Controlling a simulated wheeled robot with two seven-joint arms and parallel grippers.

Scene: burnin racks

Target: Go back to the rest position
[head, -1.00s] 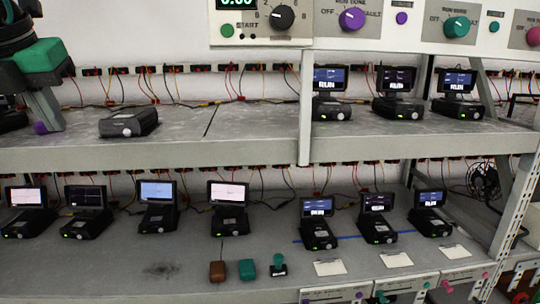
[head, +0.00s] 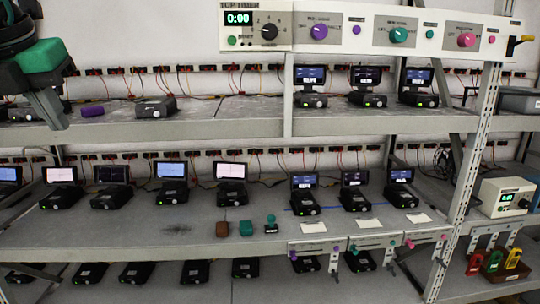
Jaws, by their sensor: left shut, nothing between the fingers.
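My left gripper (head: 50,108) hangs at the upper left, below a green and black arm link of mine. It points down in front of the upper shelf (head: 250,128). Its fingers are together and hold nothing visible. A purple block (head: 92,111) lies on the upper shelf just right of the fingers, apart from them. My right gripper is not in view.
Black devices with screens (head: 111,188) stand in a row on the middle shelf (head: 150,225). Brown (head: 222,229) and green (head: 246,228) blocks lie near its edge. A control panel (head: 380,30) spans the top. A rack post (head: 465,170) stands at right.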

